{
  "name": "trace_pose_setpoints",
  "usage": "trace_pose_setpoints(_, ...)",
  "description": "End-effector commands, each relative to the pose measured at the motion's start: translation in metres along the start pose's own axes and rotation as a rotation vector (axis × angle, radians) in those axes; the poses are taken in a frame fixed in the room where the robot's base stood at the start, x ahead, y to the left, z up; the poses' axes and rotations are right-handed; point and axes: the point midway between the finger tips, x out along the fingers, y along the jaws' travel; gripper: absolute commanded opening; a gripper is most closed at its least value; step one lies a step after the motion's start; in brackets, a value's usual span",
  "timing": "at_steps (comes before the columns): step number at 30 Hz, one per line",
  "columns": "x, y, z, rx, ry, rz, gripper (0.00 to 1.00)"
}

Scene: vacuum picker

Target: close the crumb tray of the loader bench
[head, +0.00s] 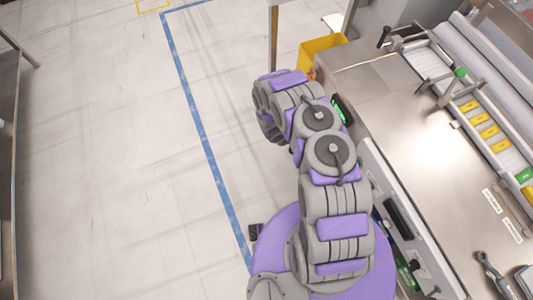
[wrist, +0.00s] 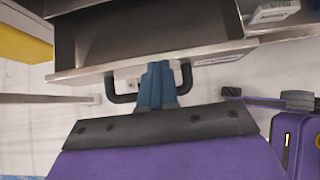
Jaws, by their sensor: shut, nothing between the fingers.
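The crumb tray (wrist: 165,62) is a metal drawer in the upper part of the wrist view. It is pulled out, and its hollow inside shows. A black bar handle (wrist: 122,98) is on its front face. My gripper (wrist: 158,68) has its blue fingers shut and empty at the tray front, between the two ends of the handle. The fingers hide the handle's middle, and I cannot tell whether they touch it. In the head view the loader bench (head: 385,95) stands at the right; my arm hides the tray and gripper there.
A yellow bin (head: 318,50) stands at the bench's far end. A conveyor with yellow pieces (head: 480,122) runs along the bench top. Open floor with a blue line (head: 207,145) lies left of my arm. Another metal unit (head: 8,150) is at the left edge.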

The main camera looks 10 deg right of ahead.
Motion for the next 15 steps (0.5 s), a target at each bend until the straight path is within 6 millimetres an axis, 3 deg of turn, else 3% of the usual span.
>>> trace_pose_setpoints(6,0.035,0.0,0.032,0.006,-0.001,-0.001,0.0)
trace_pose_setpoints(15,0.058,0.0,0.056,0.001,0.001,0.0,0.0)
